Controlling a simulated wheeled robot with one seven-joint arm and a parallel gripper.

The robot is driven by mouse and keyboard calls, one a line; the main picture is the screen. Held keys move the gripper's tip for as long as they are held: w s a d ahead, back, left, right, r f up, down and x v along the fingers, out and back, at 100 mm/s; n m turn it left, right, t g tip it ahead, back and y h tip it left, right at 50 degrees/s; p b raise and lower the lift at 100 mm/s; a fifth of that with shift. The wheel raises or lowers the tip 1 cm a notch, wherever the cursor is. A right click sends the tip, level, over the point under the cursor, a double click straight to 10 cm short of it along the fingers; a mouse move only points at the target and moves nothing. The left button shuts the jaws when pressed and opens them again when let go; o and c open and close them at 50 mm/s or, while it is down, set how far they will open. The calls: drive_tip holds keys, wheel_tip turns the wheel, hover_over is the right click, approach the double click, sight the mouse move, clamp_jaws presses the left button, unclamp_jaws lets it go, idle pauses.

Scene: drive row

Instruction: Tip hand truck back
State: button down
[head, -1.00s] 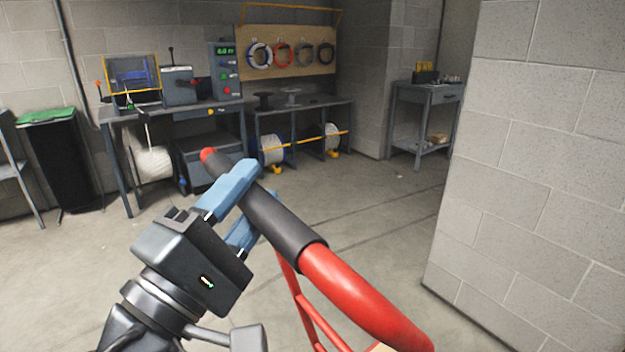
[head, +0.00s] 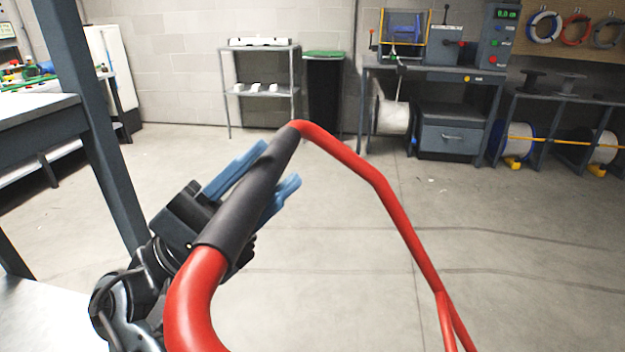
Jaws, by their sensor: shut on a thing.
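The red hand truck frame (head: 408,232) fills the near middle of the head view, close to the camera. Its black grip (head: 246,195) slants up to the right, with red tube at both ends. My gripper (head: 255,183) is shut on this grip, with one blue finger on each side of it. The lower part of the hand truck, its wheels and its toe plate are out of view, so I cannot tell how far it leans.
A workbench with a dark blue post (head: 95,130) stands close on the left. A shelf (head: 262,88), a black bin (head: 323,92) and a machine bench (head: 430,72) line the back wall. A spool rack (head: 560,140) stands at right. The concrete floor between is clear.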

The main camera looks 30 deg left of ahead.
drive_tip(key=shift+s+a+f+n+t+y, duration=0.15)
drive_tip(key=shift+a+f+t, duration=0.1)
drive_tip(key=shift+a, duration=0.15)
drive_tip(key=shift+s+a+f+n+t+y, duration=0.15)
drive_tip(key=shift+a+f, duration=0.05)
drive_tip(key=shift+a, duration=0.2)
drive_tip(key=c, duration=1.1)
unclamp_jaws()
drive_tip(key=shift+s+a, duration=0.1)
drive_tip(key=o, duration=0.3)
drive_tip(key=shift+b+v, duration=0.45)
drive_tip(key=shift+v, duration=3.35)
